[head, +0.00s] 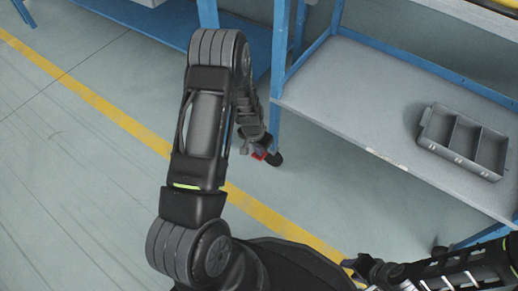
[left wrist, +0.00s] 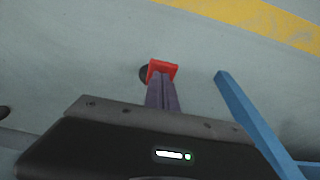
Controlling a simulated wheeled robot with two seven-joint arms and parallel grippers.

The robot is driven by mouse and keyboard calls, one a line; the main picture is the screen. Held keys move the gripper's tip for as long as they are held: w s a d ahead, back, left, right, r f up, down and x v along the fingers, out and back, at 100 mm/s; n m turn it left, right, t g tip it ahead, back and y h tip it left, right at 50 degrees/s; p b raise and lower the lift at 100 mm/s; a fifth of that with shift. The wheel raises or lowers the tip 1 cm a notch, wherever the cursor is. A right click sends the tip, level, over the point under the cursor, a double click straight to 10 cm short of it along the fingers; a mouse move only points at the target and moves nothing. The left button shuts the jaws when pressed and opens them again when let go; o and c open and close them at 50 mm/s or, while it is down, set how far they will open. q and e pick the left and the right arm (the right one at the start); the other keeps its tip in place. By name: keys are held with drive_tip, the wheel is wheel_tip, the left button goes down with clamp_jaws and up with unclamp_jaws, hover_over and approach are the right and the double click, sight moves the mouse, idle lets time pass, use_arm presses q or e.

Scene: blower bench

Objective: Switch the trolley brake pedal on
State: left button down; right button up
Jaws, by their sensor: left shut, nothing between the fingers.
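The red brake pedal (head: 260,155) shows low at the trolley's near leg, beside a black caster wheel (head: 274,159). In the left wrist view the pedal (left wrist: 163,67) lies just beyond the fingertips, with the dark caster (left wrist: 144,74) partly hidden behind it. My left gripper (head: 246,149) reaches down to the pedal; its fingers (left wrist: 162,82) are shut and empty. They overlap the pedal's near edge in view; I cannot tell whether they touch it. My right gripper (head: 364,268) is at the bottom right, away from the pedal; its finger opening is unclear.
The trolley's grey shelf (head: 350,110) with blue frame stands right of my left arm and holds a grey divided bin (head: 463,142). A blue leg (left wrist: 240,105) is close right of the fingers. Floor with a yellow line (head: 110,108) is clear at left.

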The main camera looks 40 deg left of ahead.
sight(256, 158)
use_arm(q)
drive_tip(key=shift+s+f, duration=0.25)
drive_tip(key=shift+f, duration=0.05)
use_arm(e)
drive_tip(key=shift+f, duration=0.2)
use_arm(q)
drive_tip(key=shift+s+f+b, duration=0.45)
drive_tip(key=shift+f+b, duration=0.15)
drive_tip(key=shift+f, duration=0.2)
drive_tip(key=shift+s+f+b, duration=0.25)
drive_tip(key=shift+f+b, duration=0.25)
drive_tip(key=shift+f, duration=0.5)
use_arm(e)
drive_tip(key=shift+f, duration=0.95)
